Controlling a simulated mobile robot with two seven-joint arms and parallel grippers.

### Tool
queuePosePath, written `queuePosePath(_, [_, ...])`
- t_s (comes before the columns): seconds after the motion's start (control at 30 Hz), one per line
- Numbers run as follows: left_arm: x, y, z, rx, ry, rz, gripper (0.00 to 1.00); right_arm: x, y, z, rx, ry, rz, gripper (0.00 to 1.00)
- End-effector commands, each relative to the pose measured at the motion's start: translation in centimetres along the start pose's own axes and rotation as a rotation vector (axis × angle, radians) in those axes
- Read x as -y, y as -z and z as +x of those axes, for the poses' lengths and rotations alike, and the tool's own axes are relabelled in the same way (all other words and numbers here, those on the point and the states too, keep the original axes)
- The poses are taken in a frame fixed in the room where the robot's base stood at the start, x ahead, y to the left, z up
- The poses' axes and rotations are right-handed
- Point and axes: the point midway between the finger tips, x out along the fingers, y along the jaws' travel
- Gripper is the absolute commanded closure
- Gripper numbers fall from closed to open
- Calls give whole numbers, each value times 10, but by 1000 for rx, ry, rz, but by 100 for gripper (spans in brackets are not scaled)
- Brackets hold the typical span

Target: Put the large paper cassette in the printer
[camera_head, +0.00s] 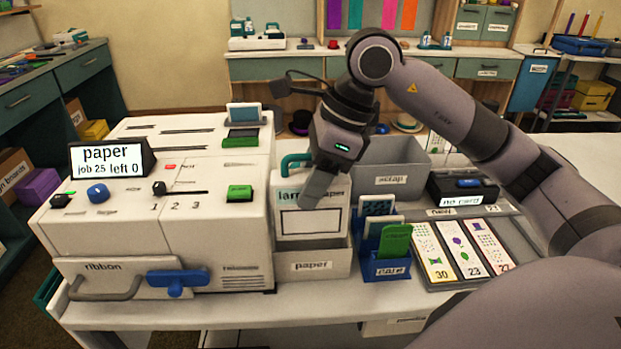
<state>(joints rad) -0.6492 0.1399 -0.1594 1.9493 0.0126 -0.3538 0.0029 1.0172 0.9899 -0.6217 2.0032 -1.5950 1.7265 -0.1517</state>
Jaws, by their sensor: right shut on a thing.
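The large paper cassette (311,222) is a white upright block with a teal handle (291,161) and a partly covered label. It stands at the grey bin marked "paper" (312,267), its lower part hidden by the bin's front wall. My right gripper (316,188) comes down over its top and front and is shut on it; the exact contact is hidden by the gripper. The white printer (215,205) stands to the left. Its screen (108,158) reads "paper, job 25, left 0". My left gripper is not in view.
A blue card holder (384,270) with several cards stands right of the paper bin. Behind it is a grey scrap bin (390,180). Farther right are a black "no card" device (462,186) and a tray (440,285) of numbered cards. The printer front has a ribbon drawer (112,270) and a blue handle (178,279).

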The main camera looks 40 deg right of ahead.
Motion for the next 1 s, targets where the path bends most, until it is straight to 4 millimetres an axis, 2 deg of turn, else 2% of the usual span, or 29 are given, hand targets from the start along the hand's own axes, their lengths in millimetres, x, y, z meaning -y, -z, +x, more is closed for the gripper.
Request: queuePosePath(1.0, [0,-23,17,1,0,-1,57,0,12,29,2,1,0,97])
